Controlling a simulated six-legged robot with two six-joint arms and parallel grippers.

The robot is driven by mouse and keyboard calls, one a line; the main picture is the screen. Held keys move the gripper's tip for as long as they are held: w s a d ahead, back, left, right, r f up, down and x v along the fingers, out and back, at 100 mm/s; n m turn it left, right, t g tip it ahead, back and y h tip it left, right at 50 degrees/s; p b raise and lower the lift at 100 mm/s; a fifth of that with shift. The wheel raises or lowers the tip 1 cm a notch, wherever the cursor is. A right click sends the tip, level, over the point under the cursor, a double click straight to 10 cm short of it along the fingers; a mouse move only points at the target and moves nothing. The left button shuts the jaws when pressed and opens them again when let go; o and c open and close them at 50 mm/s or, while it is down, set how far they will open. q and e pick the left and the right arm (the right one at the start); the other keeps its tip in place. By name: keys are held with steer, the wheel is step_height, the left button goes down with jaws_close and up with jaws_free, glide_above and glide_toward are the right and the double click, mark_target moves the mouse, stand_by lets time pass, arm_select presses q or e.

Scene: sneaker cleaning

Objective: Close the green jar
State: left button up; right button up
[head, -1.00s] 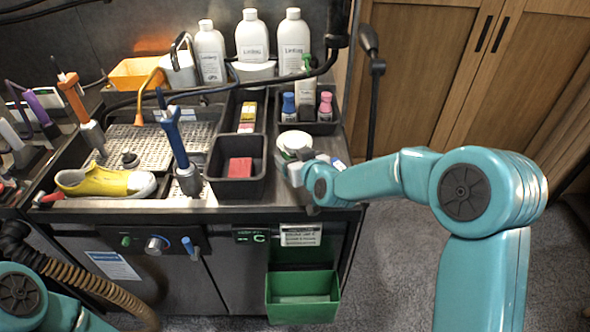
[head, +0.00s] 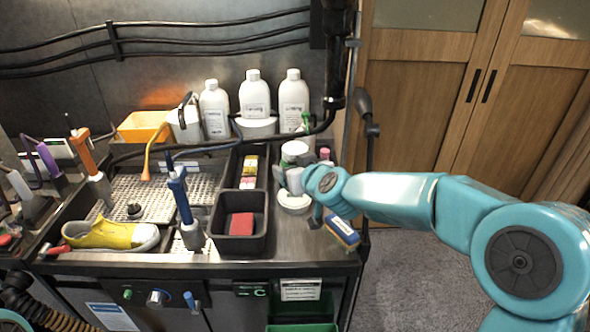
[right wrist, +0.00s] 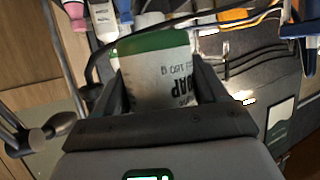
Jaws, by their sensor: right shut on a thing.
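My right gripper (head: 295,180) is above the right end of the counter. It is shut on the green jar (right wrist: 160,70), which has a white "SOAP 160 g" label and a green band. The label is upside down in the right wrist view, with a dark finger on each side. In the head view the jar's pale round top (head: 294,148) shows just beyond the fingers; I cannot tell whether a lid is on it. A flat, pale round piece (head: 294,202) lies on the counter below and in front of the gripper. My left gripper is out of view.
A black bin (head: 262,240) with a red sponge (head: 241,223) is left of the round piece. White bottles (head: 254,92) stand behind. A yellow sneaker (head: 100,236) sits at the left.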

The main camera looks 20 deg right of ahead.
steer(key=o, duration=0.7)
steer(key=shift+c, duration=0.2)
steer(key=c, duration=1)
steer(key=shift+d+f, duration=0.25)
steer(key=shift+m+h, duration=0.6)
steer(key=shift+h, duration=0.1)
steer(key=s+f, duration=0.3)
steer(key=f, duration=0.1)
steer(key=s+f, duration=0.4)
steer(key=f, duration=0.1)
steer(key=s+f, duration=0.3)
steer(key=f, duration=0.1)
steer(key=shift+s+d+f, duration=0.1)
steer(key=shift+s+f, duration=0.2)
